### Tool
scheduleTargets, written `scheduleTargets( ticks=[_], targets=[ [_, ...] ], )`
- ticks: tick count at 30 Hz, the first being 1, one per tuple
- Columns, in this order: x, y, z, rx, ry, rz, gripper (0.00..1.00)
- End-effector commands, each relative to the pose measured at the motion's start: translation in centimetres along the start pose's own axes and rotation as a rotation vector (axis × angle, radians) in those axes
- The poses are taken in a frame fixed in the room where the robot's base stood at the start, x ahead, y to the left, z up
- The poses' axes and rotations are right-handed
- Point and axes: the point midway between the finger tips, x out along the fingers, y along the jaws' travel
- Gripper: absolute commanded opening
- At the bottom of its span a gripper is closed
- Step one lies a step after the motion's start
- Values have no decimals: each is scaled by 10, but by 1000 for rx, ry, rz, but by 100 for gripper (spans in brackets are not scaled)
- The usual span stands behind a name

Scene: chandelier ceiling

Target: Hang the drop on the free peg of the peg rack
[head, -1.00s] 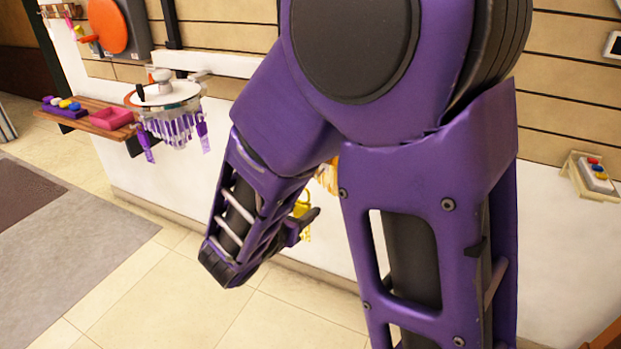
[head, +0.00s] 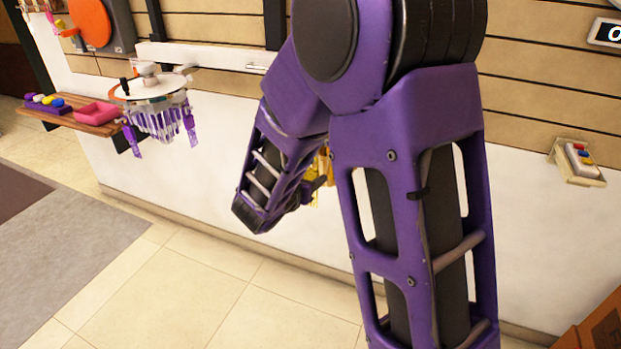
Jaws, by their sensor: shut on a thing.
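My gripper (head: 316,186) shows only as a dark piece past the right side of my bent forearm; most of it is hidden behind my arm. It is shut on a small yellow thing, which looks like the drop (head: 315,199); only bits of it show. More yellow shows just above, between my arm links, and I cannot tell what it belongs to. A chandelier (head: 152,88) with a round pale plate and purple and clear drops hangs from a white wall arm at the left, well apart from my gripper. I cannot make out the peg rack or its free peg.
A wooden shelf (head: 90,122) at the left holds a pink tray (head: 97,113) and a purple block with coloured knobs (head: 46,104). A button box (head: 577,160) is on the wall at the right. The tiled floor (head: 190,290) is clear.

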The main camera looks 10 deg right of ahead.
Motion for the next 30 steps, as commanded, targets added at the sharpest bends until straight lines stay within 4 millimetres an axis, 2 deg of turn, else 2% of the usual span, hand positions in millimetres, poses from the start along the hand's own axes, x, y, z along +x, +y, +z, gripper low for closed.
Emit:
scheduleTargets(
  ticks=[4,5,9,10,23,30],
  targets=[
    [2,0,-5,0,-1,0,0],
    [2,0,-5,0,0,0,46],
    [1,0,-4,0,0,0,71],
    [1,0,-4,0,0,0,74],
    [-2,0,-2,-1,0,1,74],
    [-55,6,2,-1,-2,6,74]
  ],
)
